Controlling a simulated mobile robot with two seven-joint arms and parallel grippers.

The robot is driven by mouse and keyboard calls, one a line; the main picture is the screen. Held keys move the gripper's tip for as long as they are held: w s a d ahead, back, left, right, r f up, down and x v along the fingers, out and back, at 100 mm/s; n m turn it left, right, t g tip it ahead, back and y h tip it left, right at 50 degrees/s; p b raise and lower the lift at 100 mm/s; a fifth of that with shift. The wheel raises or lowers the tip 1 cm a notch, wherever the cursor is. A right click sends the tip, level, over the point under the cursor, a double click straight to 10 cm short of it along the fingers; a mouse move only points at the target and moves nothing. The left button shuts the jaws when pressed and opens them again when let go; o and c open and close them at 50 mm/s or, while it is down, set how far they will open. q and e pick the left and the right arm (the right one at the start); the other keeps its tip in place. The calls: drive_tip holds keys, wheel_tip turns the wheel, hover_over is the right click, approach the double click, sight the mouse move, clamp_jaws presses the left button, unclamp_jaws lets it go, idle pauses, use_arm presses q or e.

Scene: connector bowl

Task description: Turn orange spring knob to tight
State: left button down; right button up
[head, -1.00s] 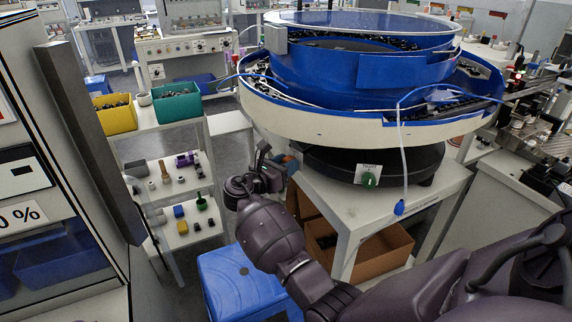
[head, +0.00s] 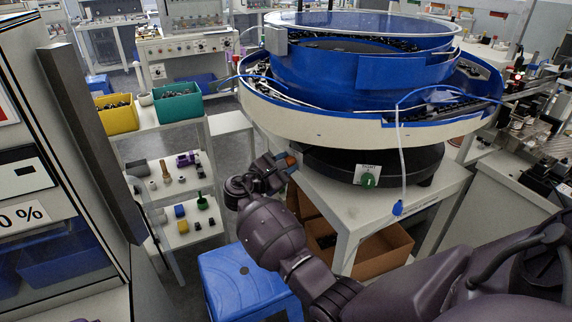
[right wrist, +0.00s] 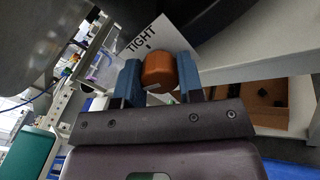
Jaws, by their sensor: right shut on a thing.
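The orange spring knob (right wrist: 159,69) shows in the right wrist view, next to a white label (right wrist: 150,38) reading "TIGHT" with a short dark mark. A small pale mark shows at the knob's lower edge. My right gripper (right wrist: 160,78) is shut on the knob, with one blue finger on each side of it. In the head view, my right gripper (head: 284,164) is at the left side of the bowl feeder's base, and only a small bit of the orange knob (head: 291,160) shows beyond it. My left gripper is not in view.
The blue bowl feeder (head: 360,72) overhangs the gripper on a white table (head: 345,205). A green knob (head: 368,180) is on its black base. A blue stool (head: 240,285) stands below my right arm. A shelf with a yellow bin (head: 113,118) and a teal bin (head: 178,106) is at left.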

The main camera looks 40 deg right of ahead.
drive_tip(key=m, duration=0.4)
drive_tip(key=shift+f+m+b, duration=0.15)
drive_tip(key=shift+m+b, duration=0.15)
drive_tip(key=m+b, duration=0.1)
drive_tip(key=m, duration=0.4)
drive_tip(key=m+b, duration=0.1)
drive_tip(key=m, duration=0.3)
drive_tip(key=shift+m+b, duration=0.3)
drive_tip(key=shift+m, duration=0.2)
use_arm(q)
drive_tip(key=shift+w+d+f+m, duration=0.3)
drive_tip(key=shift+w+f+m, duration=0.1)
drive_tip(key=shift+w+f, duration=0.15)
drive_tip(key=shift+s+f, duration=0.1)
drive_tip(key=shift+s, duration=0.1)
use_arm(e)
drive_tip(key=shift+r, duration=0.2)
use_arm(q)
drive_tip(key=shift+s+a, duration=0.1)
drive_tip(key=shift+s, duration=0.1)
use_arm(e)
drive_tip(key=o, duration=0.9)
